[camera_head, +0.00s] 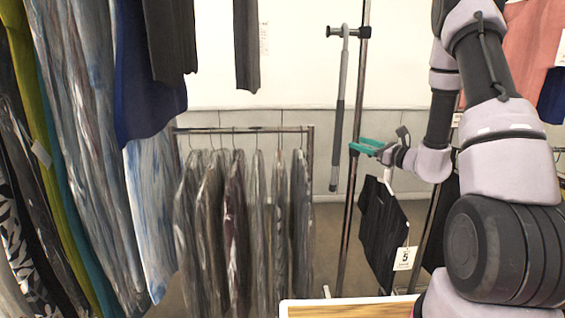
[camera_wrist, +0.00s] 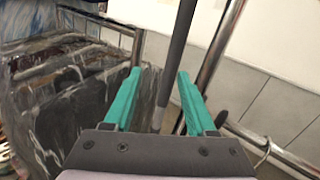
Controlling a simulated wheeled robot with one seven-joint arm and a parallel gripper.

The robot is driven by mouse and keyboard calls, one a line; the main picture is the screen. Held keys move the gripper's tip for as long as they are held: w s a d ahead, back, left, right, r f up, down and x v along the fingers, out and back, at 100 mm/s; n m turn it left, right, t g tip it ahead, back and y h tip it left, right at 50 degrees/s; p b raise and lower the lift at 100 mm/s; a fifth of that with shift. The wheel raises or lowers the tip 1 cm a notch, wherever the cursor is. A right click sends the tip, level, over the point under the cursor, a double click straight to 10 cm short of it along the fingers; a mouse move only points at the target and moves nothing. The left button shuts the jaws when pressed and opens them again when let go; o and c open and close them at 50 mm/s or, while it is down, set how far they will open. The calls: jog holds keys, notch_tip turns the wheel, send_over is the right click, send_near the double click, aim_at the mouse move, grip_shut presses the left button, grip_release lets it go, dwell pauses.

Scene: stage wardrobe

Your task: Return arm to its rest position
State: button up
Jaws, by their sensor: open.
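My gripper (camera_head: 367,147) has teal fingers and is at the end of my arm, which comes in from the right in the head view. The gripper points left, near the upright metal post. In the wrist view my gripper (camera_wrist: 159,72) is open, with its fingers spread and nothing held. A grey pole (camera_head: 340,100) hangs upright from a clamp on the post, left of the gripper. In the wrist view the grey pole (camera_wrist: 174,60) shows in the gap between the fingers; it touches neither visibly.
The metal post (camera_head: 349,210) stands close to the gripper. A rack of plastic-covered garments (camera_head: 235,220) is at the back. A black garment (camera_head: 382,225) with a tag marked 5 hangs below the gripper. Long garments (camera_head: 95,150) fill the left. A wooden-topped surface (camera_head: 345,310) is at the bottom.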

jog(key=s+a+r+n+g, duration=0.6)
jog(key=s+n, duration=0.1)
jog(key=s, duration=0.3)
jog(key=s+a+r+n+g, duration=0.6)
jog(key=s+n, duration=0.2)
jog(key=s, duration=0.3)
jog(key=s+d+r+n+t+h, duration=0.5)
jog(key=s+d+n+h, duration=0.2)
jog(key=s+d+h, duration=0.2)
jog(key=shift+s+d+r+h, duration=0.3)
jog(key=shift+s+d+r, duration=0.05)
jog(key=shift+s, duration=0.85)
